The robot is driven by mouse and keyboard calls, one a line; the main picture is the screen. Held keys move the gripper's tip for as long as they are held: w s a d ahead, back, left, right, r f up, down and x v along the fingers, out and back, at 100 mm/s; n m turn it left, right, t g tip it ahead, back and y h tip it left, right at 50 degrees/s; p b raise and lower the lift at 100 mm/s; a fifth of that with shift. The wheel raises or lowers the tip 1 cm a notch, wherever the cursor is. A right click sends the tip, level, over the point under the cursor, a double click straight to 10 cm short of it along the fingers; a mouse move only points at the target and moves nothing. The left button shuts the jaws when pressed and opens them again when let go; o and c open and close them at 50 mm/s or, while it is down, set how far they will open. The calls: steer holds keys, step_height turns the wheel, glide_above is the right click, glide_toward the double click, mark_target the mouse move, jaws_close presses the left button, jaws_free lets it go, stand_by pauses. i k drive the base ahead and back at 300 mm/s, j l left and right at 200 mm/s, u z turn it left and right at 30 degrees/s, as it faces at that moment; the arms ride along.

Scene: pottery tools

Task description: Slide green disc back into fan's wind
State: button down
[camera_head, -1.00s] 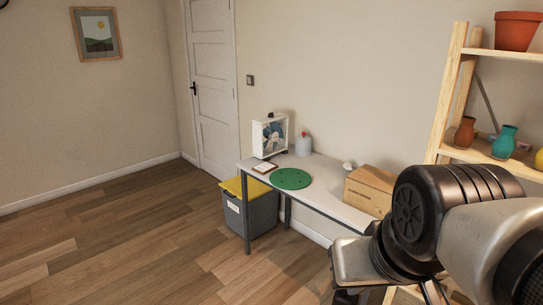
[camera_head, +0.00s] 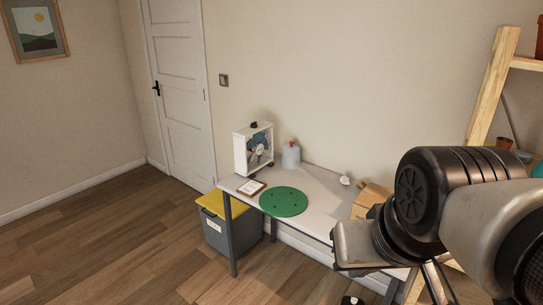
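The green disc (camera_head: 284,202) lies flat on the white table (camera_head: 318,198), near its front edge. The white box fan (camera_head: 254,149) stands upright at the table's back left, behind the disc and a little left of it; they are apart. My arm fills the right side of the view, with the end part of my gripper (camera_head: 436,286) partly showing at the lower right, cut off by the frame edge. It is well to the right of the disc and touches neither disc nor fan. Its fingers are not clear enough to judge.
A small framed card (camera_head: 251,187) lies left of the disc. A jug with a red cap (camera_head: 291,155) stands right of the fan. A wooden box (camera_head: 369,198) is at the table's right. A grey bin with yellow lid (camera_head: 228,228) stands under the left end. Wooden shelves (camera_head: 492,85) are at right.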

mark_target(280, 201)
steer(key=i+j+z, duration=0.15)
steer(key=i+j, duration=0.15)
steer(key=i+j+z, duration=0.1)
steer(key=i+j, duration=0.3)
steer(key=i+j+z, duration=0.15)
steer(key=i+j, duration=0.25)
steer(key=i+j+z, duration=0.1)
steer(key=i+j, duration=0.25)
steer(key=i+j+z, duration=0.15)
steer(key=i+j, duration=0.15)
steer(key=j, duration=0.25)
steer(key=i+j+z, duration=0.1)
steer(key=i+j, duration=0.2)
steer(key=j, duration=0.15)
